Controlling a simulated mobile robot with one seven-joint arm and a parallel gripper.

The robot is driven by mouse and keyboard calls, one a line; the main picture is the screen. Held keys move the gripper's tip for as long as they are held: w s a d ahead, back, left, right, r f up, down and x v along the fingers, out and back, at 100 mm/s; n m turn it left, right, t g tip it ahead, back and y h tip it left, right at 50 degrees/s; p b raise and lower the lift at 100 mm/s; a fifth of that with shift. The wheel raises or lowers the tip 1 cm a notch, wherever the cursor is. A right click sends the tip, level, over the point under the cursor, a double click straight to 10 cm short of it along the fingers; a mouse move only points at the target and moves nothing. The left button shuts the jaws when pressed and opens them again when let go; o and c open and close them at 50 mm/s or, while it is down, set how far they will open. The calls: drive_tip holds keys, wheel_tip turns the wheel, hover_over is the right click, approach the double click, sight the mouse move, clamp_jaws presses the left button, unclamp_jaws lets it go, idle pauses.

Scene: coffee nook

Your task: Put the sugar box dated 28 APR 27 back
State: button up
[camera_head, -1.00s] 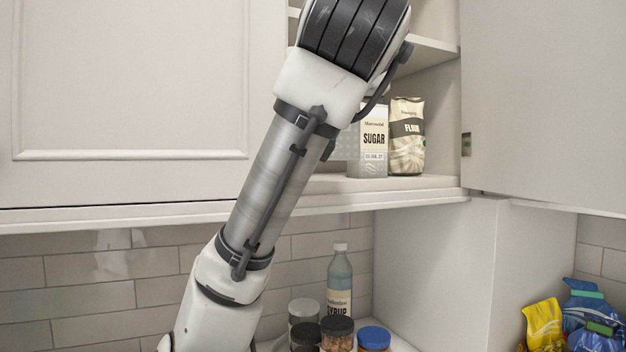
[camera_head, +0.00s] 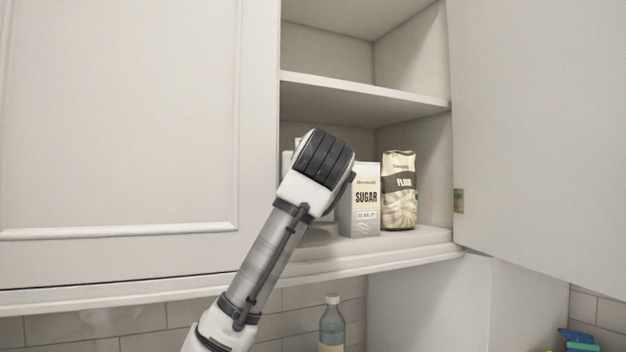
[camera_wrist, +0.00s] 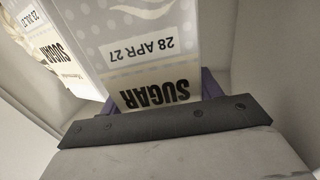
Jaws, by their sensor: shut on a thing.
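The sugar box (camera_wrist: 142,22) dated 28 APR 27 fills the middle of the wrist view, its print upside down there. My gripper (camera_wrist: 155,100) is shut on it, with a purple finger showing at its right side. In the head view my arm hides the gripper and most or all of this box. A second sugar box (camera_head: 366,200), with a different date that looks like JUL 27, stands upright on the lower cabinet shelf just right of my wrist. It also shows at the left of the wrist view (camera_wrist: 50,40).
A flour bag (camera_head: 400,190) stands right of the second sugar box on the lower shelf (camera_head: 420,238). A middle shelf (camera_head: 365,90) lies above, its visible part empty. The open cabinet door (camera_head: 540,130) is at the right. A syrup bottle (camera_head: 331,325) stands below.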

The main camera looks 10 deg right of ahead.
drive_tip(key=f, duration=0.1)
drive_tip(key=w+f+p, duration=0.1)
drive_tip(key=f, duration=0.1)
drive_tip(key=shift+w+d+f, duration=0.15)
drive_tip(key=shift+w+f, duration=0.05)
drive_tip(key=shift+f, duration=0.05)
drive_tip(key=shift+f, duration=0.2)
drive_tip(key=o, duration=0.9)
drive_tip(key=shift+o, duration=0.2)
